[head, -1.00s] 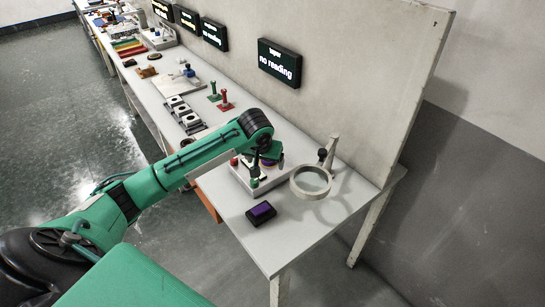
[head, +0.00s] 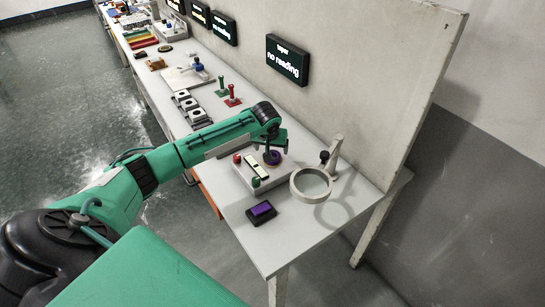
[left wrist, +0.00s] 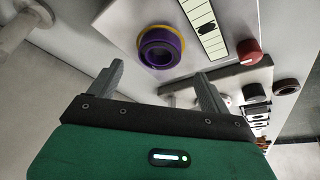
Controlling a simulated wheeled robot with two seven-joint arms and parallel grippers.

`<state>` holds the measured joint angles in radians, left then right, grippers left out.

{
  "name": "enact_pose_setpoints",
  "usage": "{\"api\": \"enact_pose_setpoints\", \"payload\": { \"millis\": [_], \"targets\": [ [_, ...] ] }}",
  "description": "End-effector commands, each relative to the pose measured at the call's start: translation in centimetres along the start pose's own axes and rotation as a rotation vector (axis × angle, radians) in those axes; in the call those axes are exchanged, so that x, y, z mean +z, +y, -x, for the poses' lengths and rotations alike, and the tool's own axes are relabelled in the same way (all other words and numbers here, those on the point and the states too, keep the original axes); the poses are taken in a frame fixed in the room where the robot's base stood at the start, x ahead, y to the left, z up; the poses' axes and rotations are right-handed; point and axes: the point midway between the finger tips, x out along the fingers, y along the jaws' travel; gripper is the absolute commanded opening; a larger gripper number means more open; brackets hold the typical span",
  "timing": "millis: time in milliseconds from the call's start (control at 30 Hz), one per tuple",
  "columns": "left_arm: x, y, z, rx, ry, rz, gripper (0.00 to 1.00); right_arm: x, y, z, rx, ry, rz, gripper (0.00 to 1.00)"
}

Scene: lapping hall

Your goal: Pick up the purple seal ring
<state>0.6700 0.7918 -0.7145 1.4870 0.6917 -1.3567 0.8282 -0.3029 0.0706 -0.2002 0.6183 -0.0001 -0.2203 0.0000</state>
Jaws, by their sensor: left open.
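The purple seal ring (left wrist: 166,36) stands on a yellow round patch on the grey panel of a testing box, and its hollow shows in the left wrist view. In the head view the ring (head: 273,158) is small, beside the left gripper (head: 271,147). In the left wrist view my left gripper (left wrist: 160,75) is open. Its two fingers are apart, and the ring shows beyond the gap between them. Nothing is held. My right gripper is not in view.
A ring magnifier (head: 297,195) stands close on the right. A purple-topped black pad (head: 262,212) lies in front. The near table corner is largely clear.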

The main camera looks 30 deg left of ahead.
Motion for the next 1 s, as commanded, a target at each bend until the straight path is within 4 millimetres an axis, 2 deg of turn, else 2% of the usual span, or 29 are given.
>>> {"api": "enact_pose_setpoints", "payload": {
  "millis": [167,300,633,667,900,1000],
  "targets": [
    [0.2,0.1,-2.2,-0.001,-0.004,0.001,0.81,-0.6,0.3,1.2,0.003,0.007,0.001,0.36],
    [0.2,0.1,-4.0,0.0,-0.002,0.0,0.81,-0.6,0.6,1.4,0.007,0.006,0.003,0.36],
    [0.3,0.1,-4.8,0.0,0.0,-0.001,0.81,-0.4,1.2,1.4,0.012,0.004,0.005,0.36],
    [0.3,0.1,-4.8,0.0,0.0,-0.001,0.79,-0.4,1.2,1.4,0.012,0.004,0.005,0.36],
    [0.3,0.1,-4.7,0.0,0.0,-0.001,0.32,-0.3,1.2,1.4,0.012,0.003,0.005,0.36],
    [0.2,0.1,-4.7,0.0,0.0,-0.001,0.28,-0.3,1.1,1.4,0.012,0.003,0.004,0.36]
  ]
}}
